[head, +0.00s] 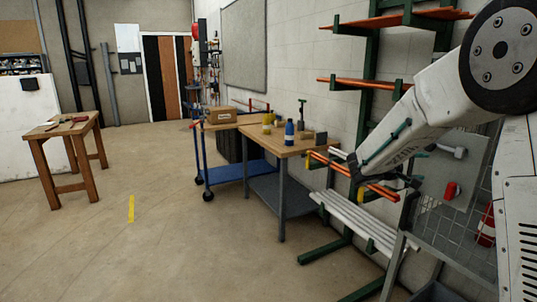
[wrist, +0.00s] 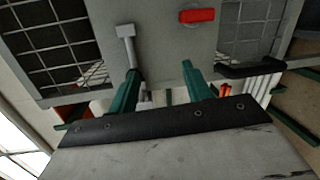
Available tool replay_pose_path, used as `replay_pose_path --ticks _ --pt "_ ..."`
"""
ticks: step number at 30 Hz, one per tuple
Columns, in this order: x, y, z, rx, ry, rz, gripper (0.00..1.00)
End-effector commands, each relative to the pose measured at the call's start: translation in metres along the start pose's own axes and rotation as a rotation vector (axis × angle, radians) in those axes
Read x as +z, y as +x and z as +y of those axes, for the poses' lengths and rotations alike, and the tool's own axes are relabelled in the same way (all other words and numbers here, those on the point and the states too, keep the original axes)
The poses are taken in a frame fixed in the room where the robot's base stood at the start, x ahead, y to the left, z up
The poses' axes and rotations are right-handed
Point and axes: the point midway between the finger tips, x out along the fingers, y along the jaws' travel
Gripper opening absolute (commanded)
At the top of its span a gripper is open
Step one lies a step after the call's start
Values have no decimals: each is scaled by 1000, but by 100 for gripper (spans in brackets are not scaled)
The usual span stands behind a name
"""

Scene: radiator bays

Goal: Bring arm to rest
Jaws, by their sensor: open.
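My gripper (wrist: 160,70) shows in the wrist view as two green fingers standing apart on a dark bar, with nothing held between them. Behind the fingers is a grey panel (wrist: 165,55) with a pale hammer-shaped piece (wrist: 126,45) and a red piece (wrist: 197,15) on it. In the head view my white arm comes in from the right and reaches down and left in front of a rack. The dark end of the arm is near the rack's lower bars, and its fingers cannot be made out clearly there.
A green rack (head: 371,75) with orange arms and pale bars (head: 355,222) stands by the wall. Left of it are a workbench (head: 283,150) with bottles and a blue cart (head: 232,172) with a box. A wooden table (head: 68,132) stands far left. The middle floor is clear.

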Motion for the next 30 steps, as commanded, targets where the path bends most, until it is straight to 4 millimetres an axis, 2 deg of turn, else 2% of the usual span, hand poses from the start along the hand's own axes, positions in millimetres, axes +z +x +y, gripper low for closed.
replay_pose_path --ticks 1,5,9,15,21,24,27,30 --pt "20 -4 -13 -70 -18 -45 49" --pt "81 -30 -40 -293 -37 -160 49" --pt "149 -78 -66 -565 -12 -244 49" --pt "224 -162 -96 -936 81 -265 49" --pt "271 -242 -116 -1239 217 -198 49" --pt "288 -274 -120 -1349 292 -148 49" --pt "300 -295 -121 -1414 362 -105 49" --pt "308 -303 -118 -1426 407 -67 49"
